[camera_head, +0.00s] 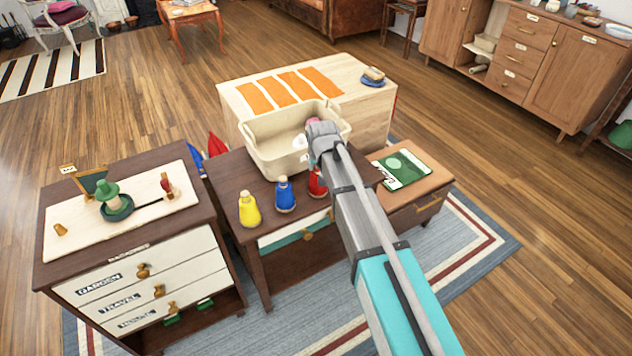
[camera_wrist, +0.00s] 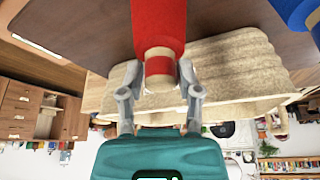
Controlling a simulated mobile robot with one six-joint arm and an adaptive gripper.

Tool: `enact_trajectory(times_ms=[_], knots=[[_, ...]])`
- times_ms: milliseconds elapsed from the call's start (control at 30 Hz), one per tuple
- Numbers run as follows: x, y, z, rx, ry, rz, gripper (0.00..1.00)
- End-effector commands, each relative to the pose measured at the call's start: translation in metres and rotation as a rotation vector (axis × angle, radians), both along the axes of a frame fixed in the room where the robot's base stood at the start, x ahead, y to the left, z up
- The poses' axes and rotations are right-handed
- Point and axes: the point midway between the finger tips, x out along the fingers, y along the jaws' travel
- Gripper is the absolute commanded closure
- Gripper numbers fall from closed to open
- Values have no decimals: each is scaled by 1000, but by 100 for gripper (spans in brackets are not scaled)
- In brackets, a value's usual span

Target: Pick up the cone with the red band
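In the wrist view a red cone-like piece (camera_wrist: 158,22) has a pale wooden neck with a red band (camera_wrist: 160,73). My gripper (camera_wrist: 160,82) has its two fingers apart, one on each side of this neck. They look open, with narrow gaps beside the neck, and I cannot make out firm contact. In the head view my gripper (camera_head: 322,150) is over the near right rim of the cream bin. The red piece (camera_head: 317,184) stands on the dark low table, partly hidden by my arm.
A blue piece (camera_head: 284,194) and a yellow piece (camera_head: 249,210) stand left of the red one. The cream bin (camera_head: 268,163) is just behind them. Red and blue cones (camera_head: 215,145) show between the cabinets. A pale box with orange stripes (camera_head: 360,115) is behind.

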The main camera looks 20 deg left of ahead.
Motion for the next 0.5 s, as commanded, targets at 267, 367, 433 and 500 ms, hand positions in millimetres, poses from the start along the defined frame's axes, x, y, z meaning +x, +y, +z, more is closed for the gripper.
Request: enact_trajectory(times_ms=[267,367,433,500], knots=[[0,0,0,0,0,0,100],[0,0,0,0,0,0,100],[0,0,0,0,0,0,100],[0,0,0,0,0,0,100]])
